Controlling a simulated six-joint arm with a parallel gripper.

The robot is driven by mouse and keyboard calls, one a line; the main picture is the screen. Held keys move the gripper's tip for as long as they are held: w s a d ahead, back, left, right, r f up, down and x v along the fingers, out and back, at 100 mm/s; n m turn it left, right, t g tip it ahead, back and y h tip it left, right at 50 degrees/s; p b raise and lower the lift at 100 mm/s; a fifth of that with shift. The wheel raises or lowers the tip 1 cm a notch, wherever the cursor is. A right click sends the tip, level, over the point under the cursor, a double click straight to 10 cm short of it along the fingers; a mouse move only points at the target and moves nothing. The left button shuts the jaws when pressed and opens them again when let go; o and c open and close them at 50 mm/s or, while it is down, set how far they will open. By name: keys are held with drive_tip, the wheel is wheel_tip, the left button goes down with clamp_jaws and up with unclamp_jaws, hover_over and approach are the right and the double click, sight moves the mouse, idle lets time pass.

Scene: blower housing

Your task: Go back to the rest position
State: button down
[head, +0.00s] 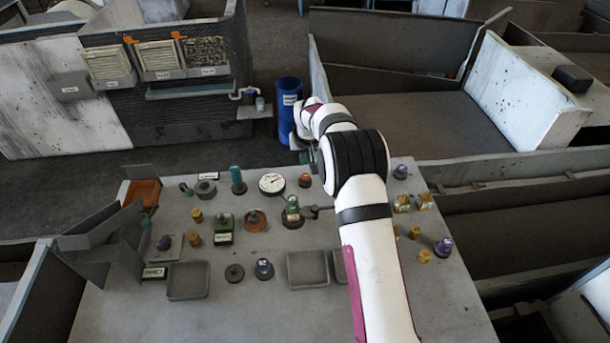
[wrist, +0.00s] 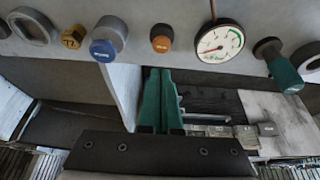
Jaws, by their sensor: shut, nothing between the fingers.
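My white arm reaches across the grey panel table (head: 215,310) from the front right. My gripper (wrist: 160,75) shows in the wrist view as two green fingers drawn together, with nothing between them. Its tips point toward the table's edge, near but apart from the fittings there. In the head view the wrist is by the back edge of the table, beside the blue bin (head: 290,105), and the fingers are mostly hidden behind the wrist.
A dial gauge (head: 272,183), a teal-handled part (head: 237,180) and an orange knob (head: 305,180) stand along the back edge. A green valve-like part (head: 292,210), yellow pieces (head: 402,203) and a purple knob (head: 444,246) stand nearer. Shallow grey trays (head: 188,281) lie in front.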

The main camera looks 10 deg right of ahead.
wheel_tip(320, 180, up, 2)
idle(0.5)
drive_tip(key=s+r+m+g, duration=0.1)
drive_tip(key=s+r, duration=0.6)
drive_tip(key=s, duration=0.4)
drive_tip(key=s+r+m+g, duration=0.1)
drive_tip(key=s+r+m, duration=0.1)
drive_tip(key=s+r, duration=0.6)
drive_tip(key=s+a+f+m+g+y, duration=0.1)
drive_tip(key=s+f+m+g, duration=0.1)
drive_tip(key=s, duration=2.6)
drive_tip(key=shift+s+f+m+g+y, duration=0.3)
drive_tip(key=shift+s+f+g+y, duration=0.1)
drive_tip(key=shift+f, duration=0.2)
